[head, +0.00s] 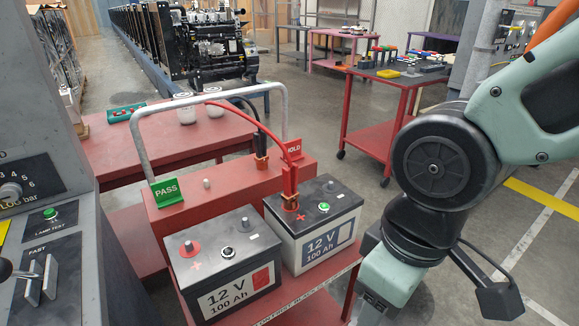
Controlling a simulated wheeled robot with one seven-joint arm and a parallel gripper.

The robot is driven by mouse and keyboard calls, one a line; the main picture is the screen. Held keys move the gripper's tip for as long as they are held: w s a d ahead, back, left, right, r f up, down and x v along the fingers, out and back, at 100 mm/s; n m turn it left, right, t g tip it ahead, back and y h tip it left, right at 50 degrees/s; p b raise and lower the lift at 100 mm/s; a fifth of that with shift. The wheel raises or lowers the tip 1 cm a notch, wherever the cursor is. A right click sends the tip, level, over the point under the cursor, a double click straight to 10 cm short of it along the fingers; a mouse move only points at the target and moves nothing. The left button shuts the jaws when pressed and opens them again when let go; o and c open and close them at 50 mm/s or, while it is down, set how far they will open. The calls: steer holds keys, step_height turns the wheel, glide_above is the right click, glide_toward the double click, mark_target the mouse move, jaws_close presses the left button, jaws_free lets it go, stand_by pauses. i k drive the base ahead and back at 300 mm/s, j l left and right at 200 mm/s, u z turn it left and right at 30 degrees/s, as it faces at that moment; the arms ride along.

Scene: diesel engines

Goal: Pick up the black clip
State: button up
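The red clip (290,181) is at a post of the right 12 V battery (318,232), with a red cable. The left 12 V battery (222,262) has no clip on its posts. My arm comes down on the right side, and its gripper end is outside the picture.
A green PASS sign (168,191) and a red HOLD sign (293,150) stand on the red trolley (165,228). The grey handle (140,140) arches over it. A grey control panel (45,220) is close on the left. A red table (372,138) stands behind my arm.

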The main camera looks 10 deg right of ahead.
mark_target(262, 156)
steer(key=i+l+u, duration=0.35)
steer(key=i+l, duration=0.2)
steer(key=i+l+u, duration=0.2)
steer(key=l, duration=0.2)
steer(key=i+l+u, duration=0.15)
steer(key=l, duration=0.25)
steer(key=i+l+u, duration=0.2)
steer(key=l, duration=0.25)
steer(key=i+j, duration=0.05)
steer(key=i, duration=0.05)
